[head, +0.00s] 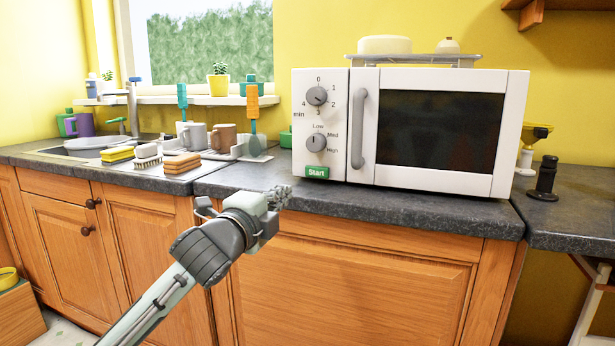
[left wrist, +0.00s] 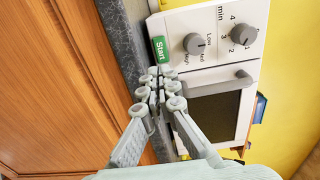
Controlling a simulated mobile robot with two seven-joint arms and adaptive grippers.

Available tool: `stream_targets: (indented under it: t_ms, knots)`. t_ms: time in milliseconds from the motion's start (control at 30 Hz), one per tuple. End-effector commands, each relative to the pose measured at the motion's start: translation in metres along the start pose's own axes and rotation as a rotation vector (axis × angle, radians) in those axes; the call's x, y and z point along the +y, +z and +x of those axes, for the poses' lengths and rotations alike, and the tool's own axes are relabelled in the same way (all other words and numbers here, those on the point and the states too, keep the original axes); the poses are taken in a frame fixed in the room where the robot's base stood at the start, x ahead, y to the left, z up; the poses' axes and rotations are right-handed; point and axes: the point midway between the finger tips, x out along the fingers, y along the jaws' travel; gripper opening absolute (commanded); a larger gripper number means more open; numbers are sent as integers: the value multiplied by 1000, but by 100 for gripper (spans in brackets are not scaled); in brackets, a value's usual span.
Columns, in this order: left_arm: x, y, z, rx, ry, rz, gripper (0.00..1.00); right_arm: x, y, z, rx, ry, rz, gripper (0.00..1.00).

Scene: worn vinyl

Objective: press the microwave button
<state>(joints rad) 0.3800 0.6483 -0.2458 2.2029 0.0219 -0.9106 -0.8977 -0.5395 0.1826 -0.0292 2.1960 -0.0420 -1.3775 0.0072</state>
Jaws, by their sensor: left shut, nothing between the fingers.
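The white microwave (head: 518,110) stands on the dark countertop, its door shut. Its green Start button (head: 317,172) is at the bottom of the control panel, below two grey dials. The button also shows in the left wrist view (left wrist: 160,49), just beyond my fingertips. My left gripper (head: 281,193) is shut and empty, in front of the counter edge, below and left of the button. In the left wrist view its closed fingertips (left wrist: 157,82) point toward the button. A gap seems to remain between them. My right gripper is in neither view.
A rack with a cream container (head: 384,45) sits on top of the microwave. Mugs (head: 223,138), sponges (head: 182,163) and brushes stand by the sink at left. A black pepper mill (head: 545,178) stands to the right. Wooden cabinets (head: 340,290) lie below the counter edge.

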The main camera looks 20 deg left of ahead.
Motion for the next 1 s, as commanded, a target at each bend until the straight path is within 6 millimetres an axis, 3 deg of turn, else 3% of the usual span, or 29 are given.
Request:
stream_targets:
  t_ms: [167,600,800,1000]
  knots:
    - [-1,0,22,-1,-1,-2,0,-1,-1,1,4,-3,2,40]
    - [-1,0,112,-1,0,-3,0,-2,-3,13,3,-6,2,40]
    - [0,0,133,0,1,-1,0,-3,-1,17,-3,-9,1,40]
    - [0,0,138,0,0,-1,0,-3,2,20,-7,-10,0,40]
